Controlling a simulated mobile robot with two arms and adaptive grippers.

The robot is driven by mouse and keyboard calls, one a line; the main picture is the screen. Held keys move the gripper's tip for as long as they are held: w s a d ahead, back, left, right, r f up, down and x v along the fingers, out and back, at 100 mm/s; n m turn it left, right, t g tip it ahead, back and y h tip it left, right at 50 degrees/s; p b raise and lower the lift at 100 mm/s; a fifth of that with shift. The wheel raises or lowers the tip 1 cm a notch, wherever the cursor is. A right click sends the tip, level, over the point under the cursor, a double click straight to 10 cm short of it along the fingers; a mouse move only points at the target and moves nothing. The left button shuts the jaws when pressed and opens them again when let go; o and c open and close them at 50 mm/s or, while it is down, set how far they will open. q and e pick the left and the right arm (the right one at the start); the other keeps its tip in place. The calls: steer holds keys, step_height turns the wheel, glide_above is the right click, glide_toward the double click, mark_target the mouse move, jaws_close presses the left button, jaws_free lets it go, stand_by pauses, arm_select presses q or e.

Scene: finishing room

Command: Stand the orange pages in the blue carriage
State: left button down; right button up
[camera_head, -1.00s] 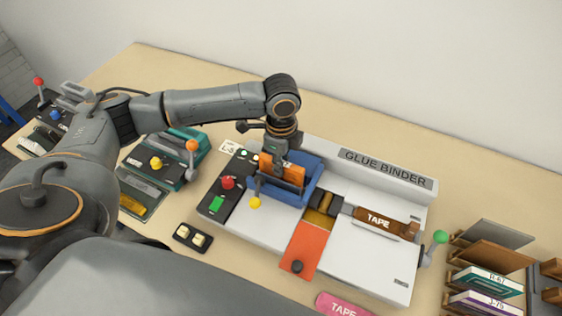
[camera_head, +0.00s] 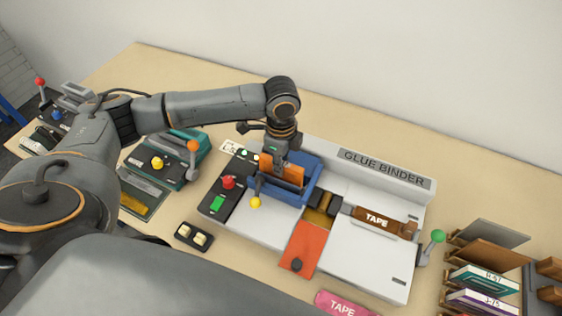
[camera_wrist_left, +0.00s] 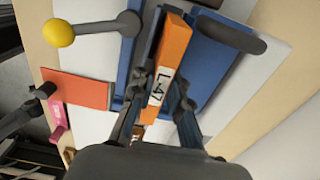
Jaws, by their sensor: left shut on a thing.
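The orange pages (camera_head: 291,174) are upright in the blue carriage (camera_head: 295,197), between its walls, on the glue binder. My left gripper (camera_head: 282,163) is shut on them from above. In the left wrist view the orange pages (camera_wrist_left: 171,56), with a label reading L-47, sit between the fingers (camera_wrist_left: 161,105), and the blue carriage (camera_wrist_left: 213,60) lies on both sides of them. Whether their lower edge touches the carriage floor is hidden. My right gripper is not in view.
The carriage's lever with a yellow knob (camera_head: 255,202) stands close to my gripper. A brown tape roller (camera_head: 378,219) and an orange plate (camera_head: 303,247) lie right of the carriage. A rack of books (camera_head: 487,279) is at the right. The table behind the binder is clear.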

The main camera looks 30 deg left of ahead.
arm_select(q)
steer(key=shift+f, duration=0.55)
steer(key=c, duration=1.6)
jaws_free()
steer(key=shift+o, duration=0.2)
step_height(320, 180, up, 9)
steer(key=p, duration=0.9)
steer(key=shift+f, duration=0.1)
steer(key=shift+r, duration=1.15)
